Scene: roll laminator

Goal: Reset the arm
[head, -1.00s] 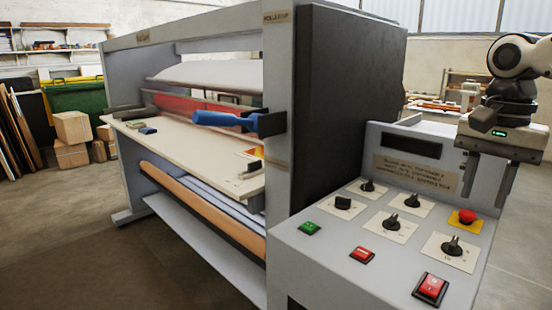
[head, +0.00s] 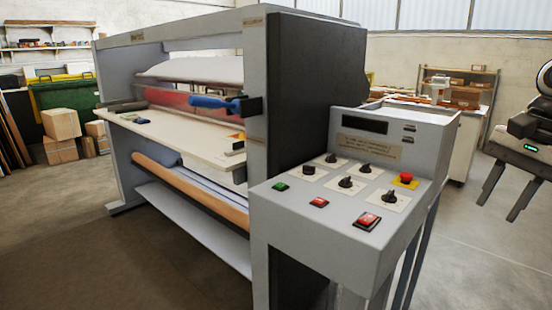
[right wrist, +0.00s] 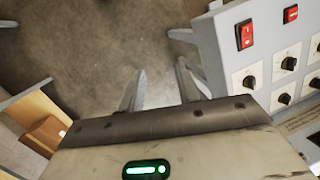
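My right gripper (head: 497,212) is at the right edge of the head view, in the air to the right of the control panel (head: 290,217). Its two fingers are apart with nothing between them. In the right wrist view the right gripper (right wrist: 161,68) also shows open and empty over bare floor, with the panel beside it at the upper right. Part of the right arm is cut off by the frame edge. My left gripper is in neither view.
The roll laminator (head: 320,120) stands left of centre, with a blue handle (head: 215,102) and a feed table (head: 190,136). The panel carries knobs, buttons and a red emergency stop (head: 406,177). A shelf (head: 458,95) stands behind. Floor in front is clear.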

